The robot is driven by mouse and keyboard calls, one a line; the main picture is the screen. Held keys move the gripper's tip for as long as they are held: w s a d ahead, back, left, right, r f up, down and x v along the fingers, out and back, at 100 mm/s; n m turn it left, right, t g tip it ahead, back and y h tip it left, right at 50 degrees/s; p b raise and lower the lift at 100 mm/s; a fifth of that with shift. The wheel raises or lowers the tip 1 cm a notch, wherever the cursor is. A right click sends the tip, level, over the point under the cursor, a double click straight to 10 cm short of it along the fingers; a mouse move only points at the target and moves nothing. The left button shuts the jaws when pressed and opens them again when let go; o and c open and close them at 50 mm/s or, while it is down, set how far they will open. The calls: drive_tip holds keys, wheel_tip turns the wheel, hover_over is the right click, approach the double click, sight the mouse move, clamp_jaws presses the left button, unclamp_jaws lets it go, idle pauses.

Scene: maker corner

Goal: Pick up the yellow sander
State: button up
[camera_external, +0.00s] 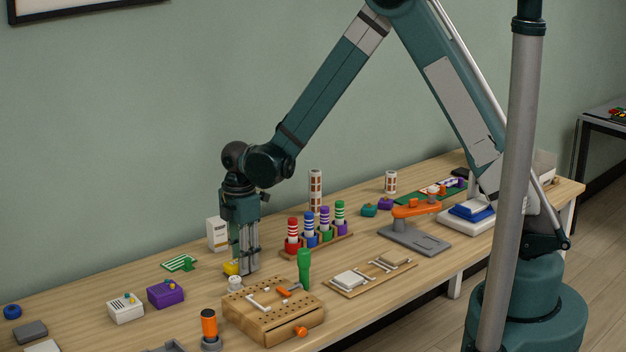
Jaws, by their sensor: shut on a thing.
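The yellow sander (231,268) is a small yellow block low on the table, left of the middle. My gripper (242,270) points straight down over it, with its fingers at table height. The gripper is shut on the sander, and its fingers hide the right part of it. I cannot tell whether the sander still touches the table.
A white knob-like piece (235,284) and a wooden pegboard block (268,308) stand just in front. A white box (217,234) is behind. A purple box (165,293) lies to the left, and a rack of coloured cylinders (318,243) to the right.

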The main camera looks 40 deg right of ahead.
wheel_tip(320, 180, up, 10)
drive_tip(key=shift+f+p, duration=0.15)
drive_tip(key=shift+p, duration=0.65)
idle(0.3)
